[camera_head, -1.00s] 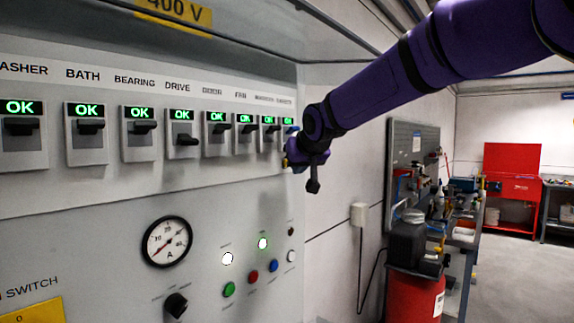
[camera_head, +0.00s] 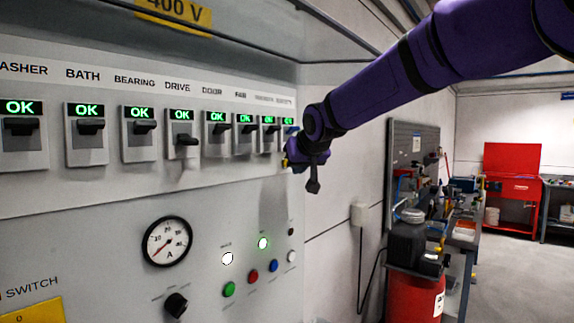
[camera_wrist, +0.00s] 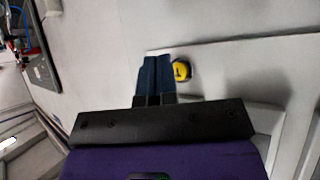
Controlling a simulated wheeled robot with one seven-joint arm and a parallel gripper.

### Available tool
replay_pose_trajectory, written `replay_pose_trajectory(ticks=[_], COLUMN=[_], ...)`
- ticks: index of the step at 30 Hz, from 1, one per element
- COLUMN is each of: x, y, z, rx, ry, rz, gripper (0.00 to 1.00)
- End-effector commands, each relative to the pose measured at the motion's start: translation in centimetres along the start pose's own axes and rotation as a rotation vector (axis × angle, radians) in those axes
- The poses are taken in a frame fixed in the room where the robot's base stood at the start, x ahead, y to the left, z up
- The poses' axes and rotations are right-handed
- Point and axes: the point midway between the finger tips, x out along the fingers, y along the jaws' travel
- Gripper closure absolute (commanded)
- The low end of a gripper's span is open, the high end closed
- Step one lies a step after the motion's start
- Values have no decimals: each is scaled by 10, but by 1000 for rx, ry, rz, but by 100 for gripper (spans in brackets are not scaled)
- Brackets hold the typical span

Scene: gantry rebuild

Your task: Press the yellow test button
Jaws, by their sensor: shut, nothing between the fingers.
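The yellow test button (camera_wrist: 182,71) is a small round yellow cap with a dark mark and dark rim, on the pale panel in the wrist view. My gripper (camera_wrist: 156,60) is shut and empty. Its blue fingertips lie just left of the button in that view, close beside it. I cannot tell whether they touch it or the panel. In the head view, my gripper (camera_head: 289,160) is at the right end of the switch row, mostly hidden by my wrist. A tiny yellow spot shows there, but I cannot tell whether it is the button.
The grey cabinet carries a row of black switches (camera_head: 90,126) under green OK displays. Below are a round gauge (camera_head: 167,241), a black knob (camera_head: 176,305) and several coloured buttons and lamps. A cluttered workbench (camera_head: 462,232) and a red cabinet (camera_head: 513,185) stand to the right.

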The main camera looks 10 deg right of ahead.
Motion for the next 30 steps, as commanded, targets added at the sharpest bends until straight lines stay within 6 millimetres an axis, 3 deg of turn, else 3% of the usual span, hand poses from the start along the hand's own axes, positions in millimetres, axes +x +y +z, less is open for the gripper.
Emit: replay_pose_trajectory(ticks=[30], x=[6], y=[-4], z=[-4], rx=[1], ry=[-1], rz=[0], gripper=[100])
